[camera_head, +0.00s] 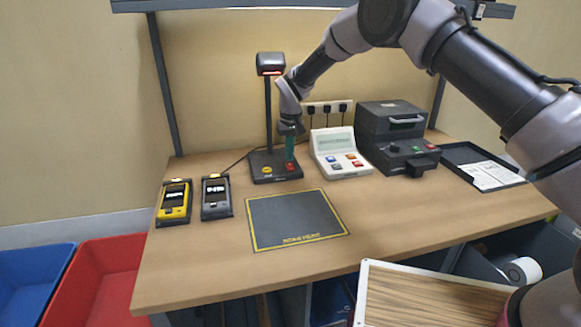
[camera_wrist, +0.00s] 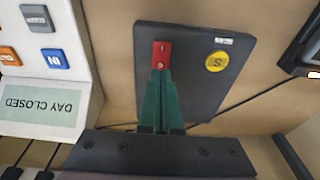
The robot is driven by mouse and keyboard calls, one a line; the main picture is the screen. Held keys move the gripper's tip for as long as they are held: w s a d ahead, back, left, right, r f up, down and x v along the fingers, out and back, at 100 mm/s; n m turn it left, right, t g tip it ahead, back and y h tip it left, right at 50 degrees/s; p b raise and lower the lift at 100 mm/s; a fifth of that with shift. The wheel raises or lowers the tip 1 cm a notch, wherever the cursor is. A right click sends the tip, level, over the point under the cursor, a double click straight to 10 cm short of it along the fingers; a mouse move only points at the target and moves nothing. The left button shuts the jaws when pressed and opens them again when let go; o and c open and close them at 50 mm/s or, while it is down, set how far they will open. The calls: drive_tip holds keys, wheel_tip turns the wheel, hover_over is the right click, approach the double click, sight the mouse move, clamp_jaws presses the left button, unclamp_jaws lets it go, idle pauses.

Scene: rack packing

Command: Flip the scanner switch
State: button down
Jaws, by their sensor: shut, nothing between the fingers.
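The scanner (camera_head: 269,64) stands on a dark post at the back of the bench, its head lit red underneath. Its dark base plate (camera_head: 262,178) carries a red switch (camera_head: 290,167) on the right and a yellow button (camera_head: 267,170) on the left. In the wrist view, the red switch (camera_wrist: 162,48) and the yellow button marked S (camera_wrist: 217,61) are both plain. My gripper (camera_head: 290,157) has green fingers and is shut and empty. In the wrist view, its fingertips (camera_wrist: 160,73) are at the near end of the red switch; I cannot tell whether they touch.
A white keypad terminal (camera_head: 341,171) and a dark printer-like box (camera_head: 391,125) stand right of the scanner. Two handheld devices, yellow (camera_head: 174,203) and grey (camera_head: 216,197), lie left. A dark mat (camera_head: 262,221) lies in front. A black tray (camera_head: 458,153) holds papers at the right.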

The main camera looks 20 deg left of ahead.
sight(290, 164)
drive_tip(key=shift+f, duration=0.9)
idle(0.8)
drive_tip(key=shift+r, duration=3.5)
